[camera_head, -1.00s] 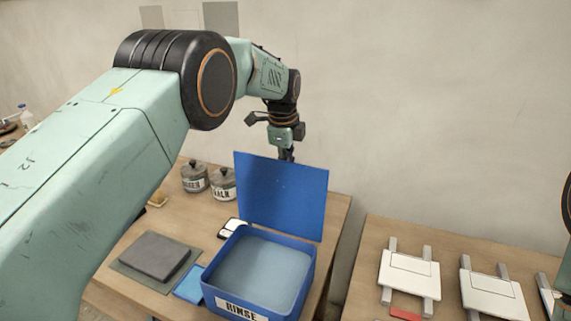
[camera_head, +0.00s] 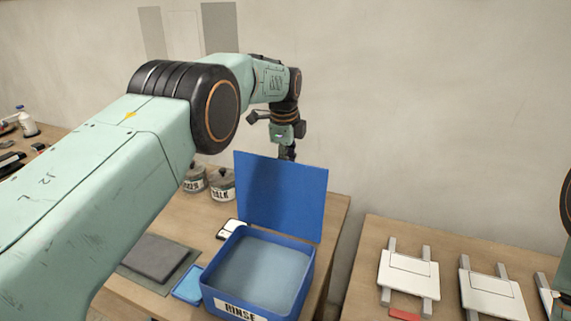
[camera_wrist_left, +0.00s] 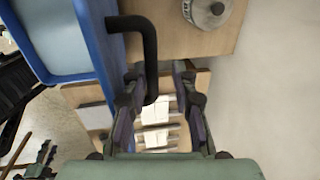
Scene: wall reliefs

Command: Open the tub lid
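The blue tub (camera_head: 232,304) labelled RINSE stands at the front of the left table, with pale blue liquid inside. Its blue lid (camera_head: 281,195) stands up at the back edge, so the tub is open. My left gripper (camera_head: 288,152) is just behind the lid's top edge, its tips partly hidden by the lid. In the left wrist view, a black bent handle (camera_wrist_left: 149,45) sticks out from the blue panel. Its free end lies between the spread fingers of my left gripper (camera_wrist_left: 159,75), with gaps visible. My right gripper is not visible.
Two lidded jars (camera_head: 222,184) stand behind the tub at left. A dark grey slab (camera_head: 155,256) and a small blue tray (camera_head: 188,285) lie left of it. White panels (camera_head: 408,275) lie on the separate right table. The plain wall is behind.

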